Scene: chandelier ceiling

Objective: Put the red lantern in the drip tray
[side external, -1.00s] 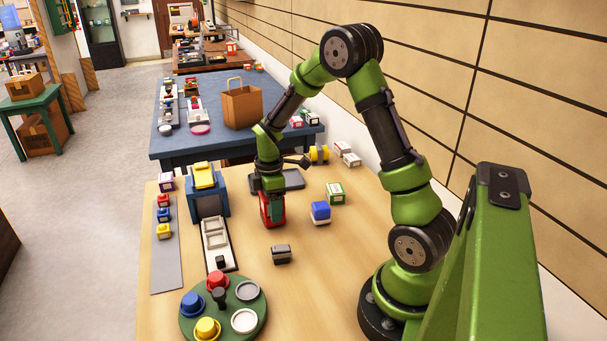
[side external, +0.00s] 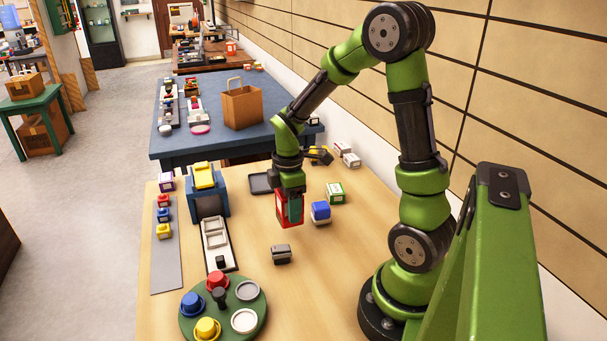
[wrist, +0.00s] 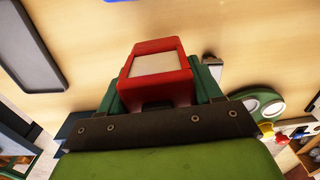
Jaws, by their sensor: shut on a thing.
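The red lantern (side external: 283,212) is a boxy red frame with a pale panel, held between the green fingers of my gripper (side external: 291,208). In the wrist view the lantern (wrist: 181,86) sits between the two fingers, its pale face toward the camera. The drip tray, seemingly the flat dark grey tray (side external: 260,184), lies on the wooden table behind and left of my gripper, its right part hidden by the gripper. It also shows at the upper left of the wrist view (wrist: 32,48), apart from the lantern. The lantern's height above the table is hard to tell.
A small grey block (side external: 281,254) lies in front. A blue stand (side external: 208,204) and a green turntable (side external: 254,309) are to the left.

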